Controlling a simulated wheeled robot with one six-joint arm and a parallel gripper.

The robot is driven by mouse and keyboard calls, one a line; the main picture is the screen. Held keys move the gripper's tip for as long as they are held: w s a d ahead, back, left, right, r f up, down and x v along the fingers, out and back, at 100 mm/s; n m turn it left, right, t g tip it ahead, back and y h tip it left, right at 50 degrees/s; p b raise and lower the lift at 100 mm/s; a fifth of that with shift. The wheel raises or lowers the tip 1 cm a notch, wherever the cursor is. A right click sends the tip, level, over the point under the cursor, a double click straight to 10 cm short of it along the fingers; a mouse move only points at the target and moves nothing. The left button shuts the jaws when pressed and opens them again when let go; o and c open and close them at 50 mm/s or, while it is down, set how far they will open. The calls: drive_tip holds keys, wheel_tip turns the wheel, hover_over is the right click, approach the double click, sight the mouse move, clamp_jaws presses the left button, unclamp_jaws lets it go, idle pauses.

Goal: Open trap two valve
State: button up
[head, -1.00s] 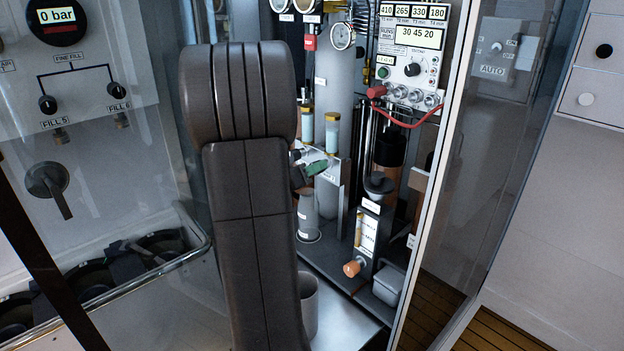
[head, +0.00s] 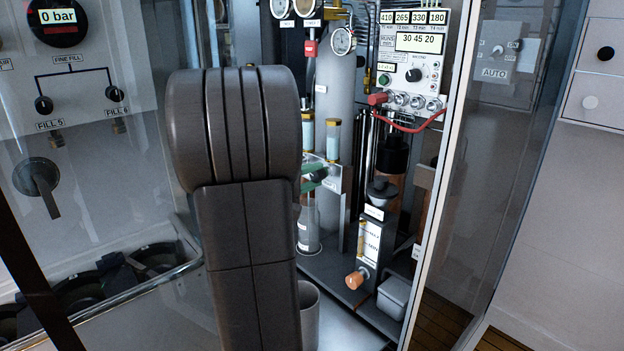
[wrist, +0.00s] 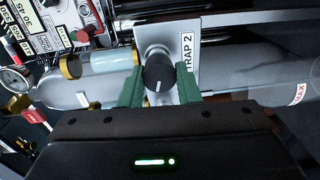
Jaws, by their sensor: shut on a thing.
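The trap two valve (wrist: 159,74) is a dark round knob with a white line, on a pale plate beside the label "TRAP 2" (wrist: 188,58) in the wrist view. My gripper (wrist: 160,88) has green fingers, one on each side of the knob, and is shut on it.
Clear cylinders with brass-coloured caps (head: 333,140) stand close by the gripper. A panel with dials and a red cable (head: 410,70) is to the upper right. A glass pane edge (head: 445,160) stands on the right. A grey cup (head: 309,312) is below.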

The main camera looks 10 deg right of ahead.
drive_tip(key=n+p, duration=0.1)
drive_tip(key=n, duration=0.3)
drive_tip(key=n+p, duration=0.2)
drive_tip(key=n, duration=0.2)
drive_tip(key=shift+n+g, duration=0.3)
drive_tip(key=shift+n, duration=0.1)
drive_tip(key=n+p, duration=0.3)
drive_tip(key=n, duration=0.1)
drive_tip(key=shift+h, duration=0.3)
drive_tip(key=n+p, duration=0.4)
drive_tip(key=shift+s+d+f+n, duration=0.1)
drive_tip(key=shift+n, duration=0.3)
drive_tip(key=shift+f, duration=0.1)
drive_tip(key=o, duration=1)
